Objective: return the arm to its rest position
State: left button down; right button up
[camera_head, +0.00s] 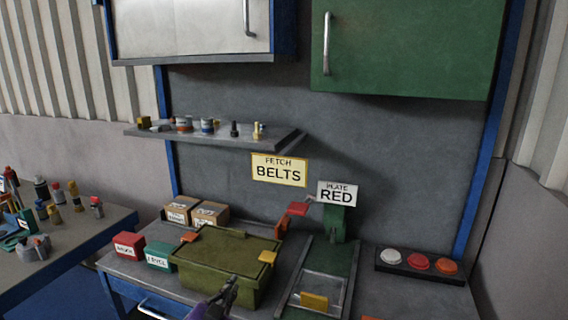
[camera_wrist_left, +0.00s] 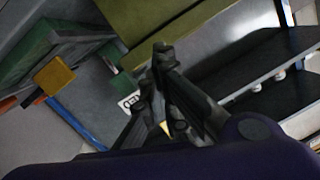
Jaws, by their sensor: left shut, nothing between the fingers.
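My left gripper (camera_head: 226,291) shows at the bottom of the head view, in front of the olive-green lidded box (camera_head: 215,281). It is shut, with nothing between its fingers. In the left wrist view the gripper (camera_wrist_left: 160,60) shows dark fingers close together, with the olive box (camera_wrist_left: 150,22) beyond them at the top. I cannot tell how far the fingertips are from the box. My right gripper is not in view.
On the bench stand a red box (camera_head: 129,246), a green box (camera_head: 159,256) and cardboard boxes (camera_head: 210,214). A green fixture (camera_head: 336,225) and a button panel (camera_head: 420,266) stand to the right. A shelf (camera_head: 280,140) and cabinets (camera_head: 405,45) hang above. A side table (camera_head: 70,250) is at left.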

pick_arm(q)
jog(key=s+a+f+n+g+y, duration=0.1)
jog(key=s+a+f+n+g, duration=0.1)
jog(key=s+f, duration=1.1)
jog(key=s+a+f+n+g+y, duration=0.2)
jog(key=s+f, duration=1.2)
jog(key=s, duration=0.8)
jog(key=a+n+g, duration=0.1)
jog(key=n+g, duration=0.1)
jog(key=g, duration=0.1)
jog(key=shift+s+a, duration=0.2)
jog(key=c, duration=2.5)
grip_release()
jog(key=shift+c, duration=0.2)
